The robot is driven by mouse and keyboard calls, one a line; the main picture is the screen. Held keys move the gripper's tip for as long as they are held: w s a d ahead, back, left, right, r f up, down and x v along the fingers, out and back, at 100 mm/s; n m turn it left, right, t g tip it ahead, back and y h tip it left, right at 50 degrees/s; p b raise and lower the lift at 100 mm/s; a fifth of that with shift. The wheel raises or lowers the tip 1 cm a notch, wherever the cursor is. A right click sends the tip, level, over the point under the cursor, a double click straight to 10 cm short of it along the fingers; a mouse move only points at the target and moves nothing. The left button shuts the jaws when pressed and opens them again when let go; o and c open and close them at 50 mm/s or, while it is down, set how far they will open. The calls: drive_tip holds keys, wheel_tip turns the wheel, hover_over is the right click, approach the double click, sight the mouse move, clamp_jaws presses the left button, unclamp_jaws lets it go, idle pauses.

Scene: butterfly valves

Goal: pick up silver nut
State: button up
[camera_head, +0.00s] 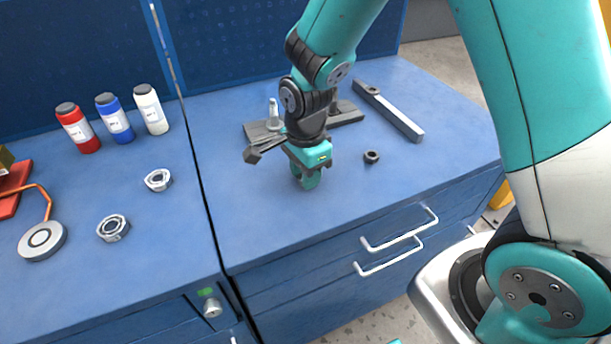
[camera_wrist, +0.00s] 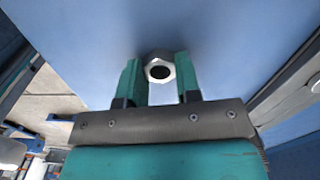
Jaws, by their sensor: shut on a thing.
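My gripper (camera_head: 306,182) is low over the blue worktop, right of the seam, with its fingers pointing down. In the wrist view, its two teal fingers (camera_wrist: 157,76) are closed on either side of a silver hex nut (camera_wrist: 157,56), which has a dark round hole. The held nut is hidden by the gripper in the head view. I cannot tell whether it touches the worktop. Two other silver nuts lie on the left worktop: one nut (camera_head: 158,180) farther back and one nut (camera_head: 113,228) nearer the front.
A small dark nut (camera_head: 371,157) lies right of my gripper. Behind are a dark valve plate (camera_head: 258,132) and a long grey bar (camera_head: 390,112). Red (camera_head: 77,127), blue (camera_head: 114,118) and white (camera_head: 151,109) bottles stand at back left. The worktop's front right is clear.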

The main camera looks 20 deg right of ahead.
wheel_tip(320, 180, up, 20)
idle(0.5)
